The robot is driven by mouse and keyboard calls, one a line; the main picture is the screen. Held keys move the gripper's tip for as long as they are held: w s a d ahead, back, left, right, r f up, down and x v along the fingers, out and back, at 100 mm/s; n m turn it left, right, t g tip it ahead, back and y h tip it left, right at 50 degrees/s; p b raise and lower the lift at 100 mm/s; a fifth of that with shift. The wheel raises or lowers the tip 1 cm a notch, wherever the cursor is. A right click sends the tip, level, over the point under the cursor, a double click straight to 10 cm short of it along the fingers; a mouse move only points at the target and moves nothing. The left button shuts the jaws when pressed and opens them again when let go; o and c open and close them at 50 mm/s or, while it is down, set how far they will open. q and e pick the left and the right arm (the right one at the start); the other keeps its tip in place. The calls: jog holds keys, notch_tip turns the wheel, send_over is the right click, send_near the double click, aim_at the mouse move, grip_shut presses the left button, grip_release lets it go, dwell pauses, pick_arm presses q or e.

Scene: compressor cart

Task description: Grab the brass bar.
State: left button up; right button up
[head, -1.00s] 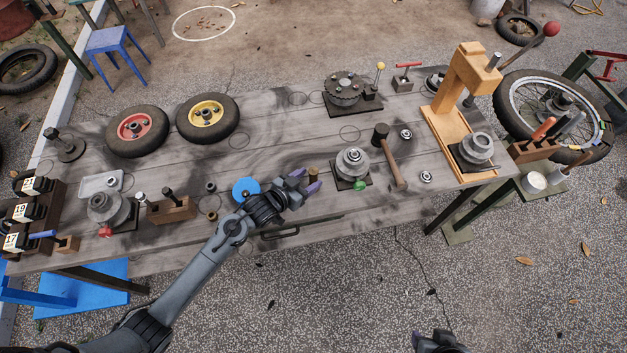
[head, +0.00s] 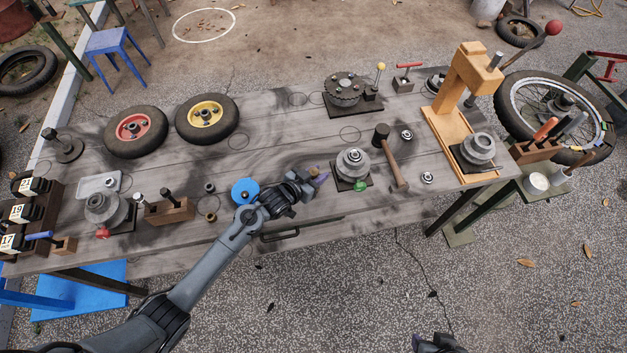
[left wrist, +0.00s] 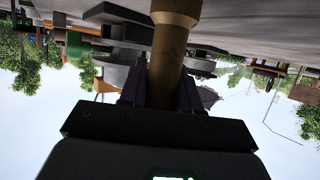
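The brass bar (left wrist: 170,60) shows in the left wrist view as a dull gold round rod with a wider end at the top of the picture. It stands between the two dark fingers of my left gripper (left wrist: 163,92), which press close on both sides of it. In the head view my left gripper (head: 318,177) is over the front part of the workbench, its purple fingertips close together. The bar is hidden there behind the gripper. My right gripper (head: 437,343) only partly shows at the bottom edge, away from the bench, and its fingers are unclear.
The wooden workbench (head: 290,165) is crowded. A blue disc (head: 245,191) is just left of my left gripper. A grey pulley (head: 353,162) on a dark base with a green knob (head: 361,187) is just right. A mallet (head: 391,160) lies beyond.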

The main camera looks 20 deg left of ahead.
pick_arm(q)
grip_shut()
jog(key=shift+r, duration=0.2)
